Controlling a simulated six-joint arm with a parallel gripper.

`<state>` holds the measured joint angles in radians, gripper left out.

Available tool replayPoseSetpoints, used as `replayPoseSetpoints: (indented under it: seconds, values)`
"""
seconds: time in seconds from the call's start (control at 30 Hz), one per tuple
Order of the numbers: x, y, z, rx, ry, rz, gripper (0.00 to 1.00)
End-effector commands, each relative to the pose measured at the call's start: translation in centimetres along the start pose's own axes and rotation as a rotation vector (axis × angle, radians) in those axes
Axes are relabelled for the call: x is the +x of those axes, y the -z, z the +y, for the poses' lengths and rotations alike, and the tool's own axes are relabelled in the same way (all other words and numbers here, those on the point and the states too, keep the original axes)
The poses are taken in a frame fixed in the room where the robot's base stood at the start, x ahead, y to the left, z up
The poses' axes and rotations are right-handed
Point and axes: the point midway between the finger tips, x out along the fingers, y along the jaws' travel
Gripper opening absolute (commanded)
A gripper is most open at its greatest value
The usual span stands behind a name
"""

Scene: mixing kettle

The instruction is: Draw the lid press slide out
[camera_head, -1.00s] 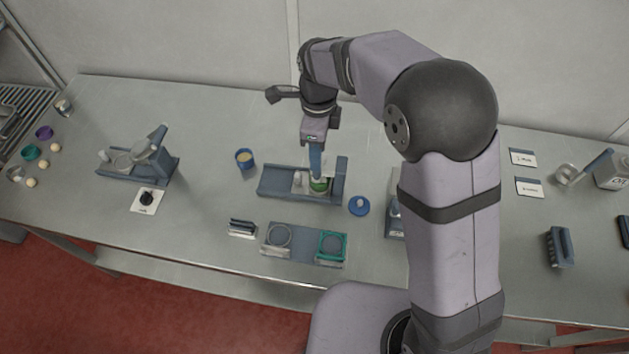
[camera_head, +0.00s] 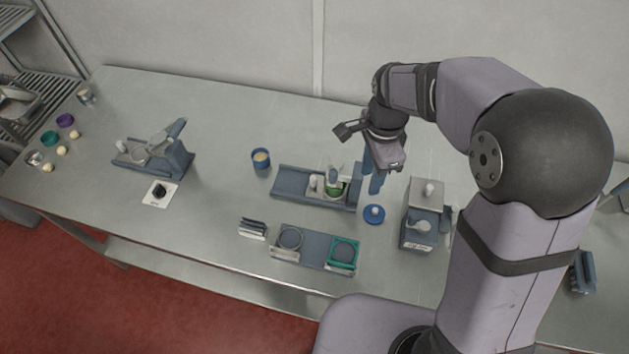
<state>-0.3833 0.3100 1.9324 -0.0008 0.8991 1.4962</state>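A blue-grey channel-shaped fixture (camera_head: 290,184), which I take to be the lid press, lies mid-table with an upright wall at its right end. A small white knob-like part (camera_head: 313,183) stands in it. Beside that is a green-banded round jar (camera_head: 334,190) with a pale piece over it, close to the right wall. My gripper (camera_head: 373,180) points down just right of that wall. Its two blue fingers show apart with nothing visible between them. Whether a finger touches the wall cannot be told.
A blue lid with a knob (camera_head: 374,214) lies just below my gripper. A boxy blue-grey device (camera_head: 418,232) stands to the right. A two-place holder (camera_head: 316,244) with a teal ring is in front. A blue cup (camera_head: 261,159) stands left. The table behind the fixture is clear.

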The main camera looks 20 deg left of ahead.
Motion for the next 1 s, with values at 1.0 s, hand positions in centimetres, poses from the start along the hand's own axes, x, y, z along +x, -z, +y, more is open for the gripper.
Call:
replayPoseSetpoints:
  seconds: [1.0]
  values:
    - [7.6, 6.9, 18.6, -1.119, 0.000, 0.001, 0.33]
